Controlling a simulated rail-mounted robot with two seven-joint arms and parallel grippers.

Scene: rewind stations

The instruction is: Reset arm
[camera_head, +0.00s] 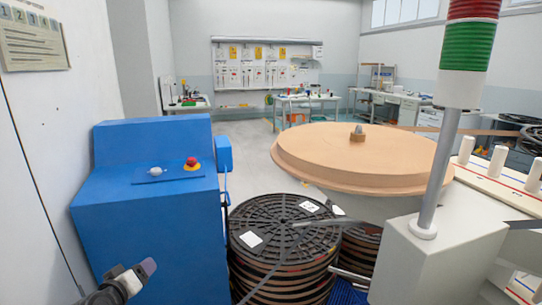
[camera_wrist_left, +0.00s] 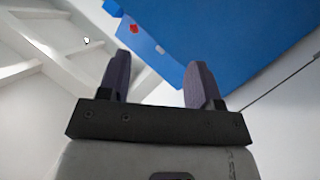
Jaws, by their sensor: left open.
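My left gripper (camera_head: 146,269) comes in at the lower left of the head view, in front of the blue cabinet (camera_head: 145,240). In the left wrist view the left gripper (camera_wrist_left: 160,80) has its two dark fingers apart with nothing between them. The blue cabinet also shows in the wrist view (camera_wrist_left: 240,35), beyond the fingers. My right gripper is not in either view.
A red emergency button (camera_head: 191,163) sits on the blue cabinet. Stacked black reels (camera_head: 270,230) stand right of it. A large tan round disc (camera_head: 350,158) and a grey post with red and green light (camera_head: 450,150) stand further right. Open floor (camera_head: 240,150) lies behind.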

